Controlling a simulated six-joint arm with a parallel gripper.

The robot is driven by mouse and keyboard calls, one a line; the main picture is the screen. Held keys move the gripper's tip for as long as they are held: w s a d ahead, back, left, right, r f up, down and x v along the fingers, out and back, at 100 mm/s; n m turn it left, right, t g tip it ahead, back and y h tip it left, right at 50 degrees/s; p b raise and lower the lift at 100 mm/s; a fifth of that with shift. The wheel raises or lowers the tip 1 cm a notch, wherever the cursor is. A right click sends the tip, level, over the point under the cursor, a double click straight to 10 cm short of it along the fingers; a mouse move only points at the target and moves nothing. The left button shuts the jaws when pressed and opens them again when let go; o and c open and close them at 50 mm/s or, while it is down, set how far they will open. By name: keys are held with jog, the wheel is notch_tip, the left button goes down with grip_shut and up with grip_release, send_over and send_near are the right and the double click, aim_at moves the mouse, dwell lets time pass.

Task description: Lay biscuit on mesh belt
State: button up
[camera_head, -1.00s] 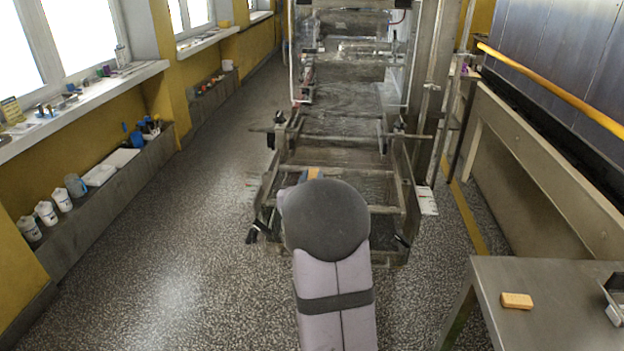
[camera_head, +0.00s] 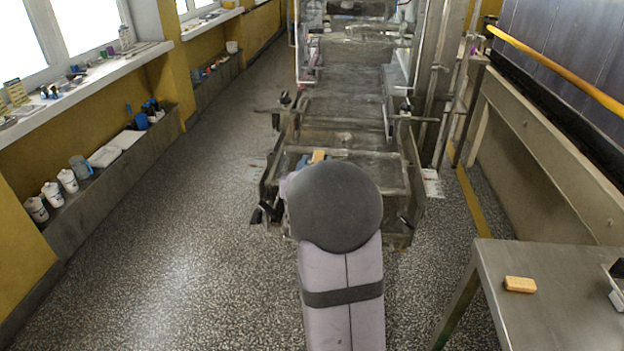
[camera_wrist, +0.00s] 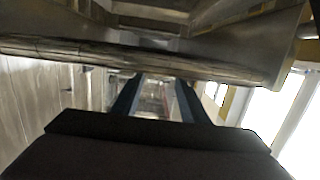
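A rectangular orange-tan biscuit (camera_head: 519,284) lies flat on the metal table at the right in the head view, well away from my gripper. The mesh belt (camera_head: 343,106) runs along the machine at the centre. My gripper is mostly hidden behind my arm in the head view. A bit of blue and a small orange piece (camera_head: 318,155) show just beyond my arm, over the machine's near end; I cannot tell whether the piece is held. In the wrist view, my gripper's two blue fingers (camera_wrist: 156,95) stand apart, with nothing visible between them.
The metal table (camera_head: 560,318) stands front right, with a grey-white container (camera_head: 616,290) at its edge. A yellow rail (camera_head: 560,72) runs along the right. A ledge with white bottles (camera_head: 52,194) runs along the left wall. The floor left of the machine is clear.

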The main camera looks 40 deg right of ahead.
jog(key=v, duration=0.9)
jog(key=a+f+n+g+y, duration=0.1)
jog(key=a+f+n+y, duration=0.2)
jog(key=a+f+y, duration=0.45)
jog(key=a+f+n+g+y, duration=0.15)
jog(key=a+f, duration=0.35)
jog(key=a, duration=0.5)
jog(key=s+a+f+n+g+y, duration=0.1)
jog(key=s+a+f+n+g, duration=0.1)
jog(key=s, duration=0.8)
jog(key=s+a+f+n+g+y, duration=0.1)
jog(key=s+a+f+n+g, duration=0.1)
jog(key=s+a+f+g, duration=0.2)
jog(key=s+a+g, duration=0.3)
jog(key=s, duration=0.3)
jog(key=shift+f, duration=0.35)
jog(key=shift+w+n, duration=0.1)
jog(key=shift+n, duration=0.15)
notch_tip(320, 180, up, 13)
jog(key=p, duration=1.2)
jog(key=shift+p, duration=0.35)
